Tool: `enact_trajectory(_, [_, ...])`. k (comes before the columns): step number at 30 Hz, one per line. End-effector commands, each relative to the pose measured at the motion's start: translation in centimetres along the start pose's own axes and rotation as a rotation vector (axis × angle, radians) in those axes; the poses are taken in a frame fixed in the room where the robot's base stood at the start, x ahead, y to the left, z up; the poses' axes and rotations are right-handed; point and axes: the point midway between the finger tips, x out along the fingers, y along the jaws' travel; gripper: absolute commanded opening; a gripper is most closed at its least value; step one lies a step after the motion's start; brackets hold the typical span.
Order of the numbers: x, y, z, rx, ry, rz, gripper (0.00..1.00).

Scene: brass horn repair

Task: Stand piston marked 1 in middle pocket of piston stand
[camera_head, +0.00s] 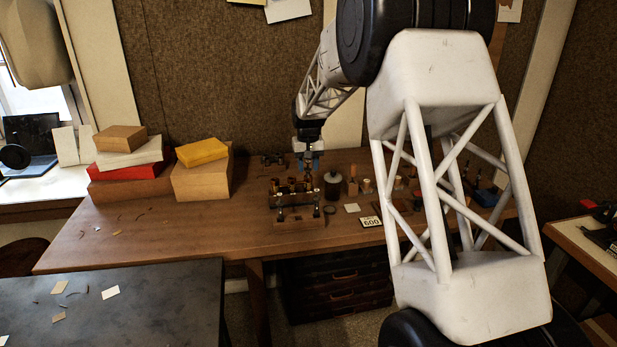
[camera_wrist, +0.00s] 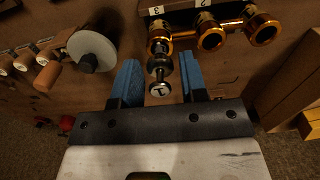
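My gripper (camera_head: 309,165) points down over the workbench, behind a row of brass tubes (camera_head: 291,185) in a holder. In the wrist view, its blue fingers (camera_wrist: 161,82) stand apart, with a dark-topped piston (camera_wrist: 160,88) between them. A pale mark shows on the piston's cap, too small to read surely. A gap shows on each side of the piston. The piston overlaps the leftmost of three brass tubes (camera_wrist: 210,38); I cannot tell whether it sits in it. Labels reading 3 and 2 lie beside the tubes. I cannot tell the piston stand surely.
A card marked 600 (camera_head: 370,221) lies near the front edge. Boxes (camera_head: 202,172) are stacked at the left. The bench's left front is mostly clear.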

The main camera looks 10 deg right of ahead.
Motion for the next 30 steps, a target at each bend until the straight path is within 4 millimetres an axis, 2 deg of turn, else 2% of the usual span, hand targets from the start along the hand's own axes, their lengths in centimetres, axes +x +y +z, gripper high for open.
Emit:
enact_trajectory(5, [0.0,0.0,0.0,0.000,0.000,0.000,0.39])
enact_trajectory(12, [0.0,0.0,0.0,0.000,0.000,0.000,0.04])
enact_trajectory(14, [0.0,0.0,0.0,0.000,0.000,0.000,0.00])
enact_trajectory(30, [-1.6,0.0,0.0,0.000,0.000,0.000,0.00])
